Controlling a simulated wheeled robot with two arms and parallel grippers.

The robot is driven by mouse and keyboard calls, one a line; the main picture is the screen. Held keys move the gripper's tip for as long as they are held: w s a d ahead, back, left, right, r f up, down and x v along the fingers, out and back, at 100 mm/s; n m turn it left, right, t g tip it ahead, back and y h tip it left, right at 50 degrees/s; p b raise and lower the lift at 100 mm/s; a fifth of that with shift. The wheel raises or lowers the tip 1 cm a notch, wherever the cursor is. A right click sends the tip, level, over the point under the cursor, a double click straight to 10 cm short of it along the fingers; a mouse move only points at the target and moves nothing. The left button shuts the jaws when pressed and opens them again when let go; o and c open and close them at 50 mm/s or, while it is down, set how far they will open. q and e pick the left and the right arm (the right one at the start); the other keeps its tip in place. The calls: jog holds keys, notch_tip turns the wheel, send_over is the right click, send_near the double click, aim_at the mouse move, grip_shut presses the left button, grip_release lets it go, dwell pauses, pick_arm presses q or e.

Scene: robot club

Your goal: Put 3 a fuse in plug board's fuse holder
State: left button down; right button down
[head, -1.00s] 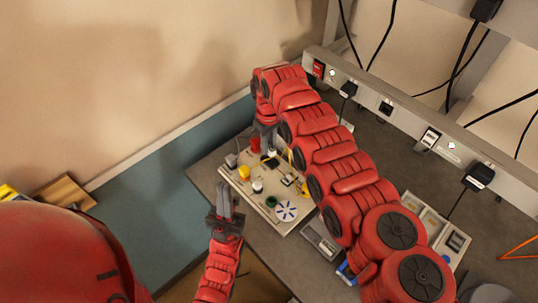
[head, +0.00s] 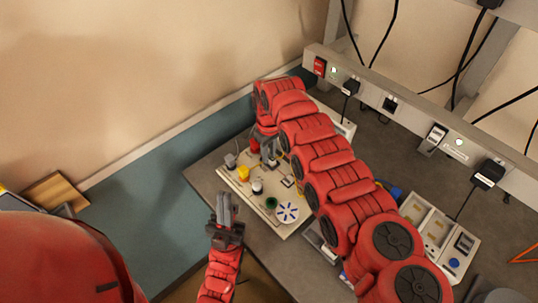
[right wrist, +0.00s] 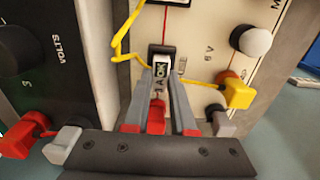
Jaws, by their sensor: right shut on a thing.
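A cream board (head: 240,193) with several coloured terminals lies on the grey table, left of my right arm. My right gripper (head: 268,150) is low over its back part. In the right wrist view my right gripper (right wrist: 166,85) is shut, with a small black-and-white piece (right wrist: 162,55) at its fingertips. The fingers cover part of this piece; I cannot tell whether it is a fuse or whether it is fixed to the board. My left gripper (head: 226,215) hangs by the board's near left edge, fingers close together and nothing visible between them. No fuse or fuse holder can be made out surely.
A yellow terminal (right wrist: 237,93) and a white knob (right wrist: 255,41) stand close to my right fingers. A dark panel (right wrist: 50,75) stands on the left there. A socket rail (head: 410,120) with plugs and cables runs along the back. A pale tray-like unit (head: 432,228) lies right.

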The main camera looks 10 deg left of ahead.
jog(key=shift+s+d+f, duration=0.1)
jog(key=shift+s+f, duration=0.25)
jog(key=shift+f, duration=0.15)
jog(key=c, duration=0.7)
grip_release()
jog(key=shift+f, duration=0.15)
jog(key=shift+c, duration=0.2)
jog(key=shift+s+d+f, duration=0.1)
jog(key=shift+s+f, duration=0.05)
jog(key=shift+s+f+g, duration=0.3)
jog(key=shift+s, duration=0.15)
jog(key=shift+r+p, duration=0.3)
jog(key=shift+p, duration=0.1)
jog(key=r+p, duration=0.2)
jog(key=r, duration=0.1)
jog(key=w+r+p, duration=0.1)
jog(key=r+p, duration=0.1)
jog(key=r, duration=0.1)
jog(key=shift+w+a+r, duration=0.15)
jog(key=shift+a+r, duration=0.05)
jog(key=shift+r, duration=0.15)
notch_tip(320, 180, up, 7)
jog(key=shift+w, duration=0.3)
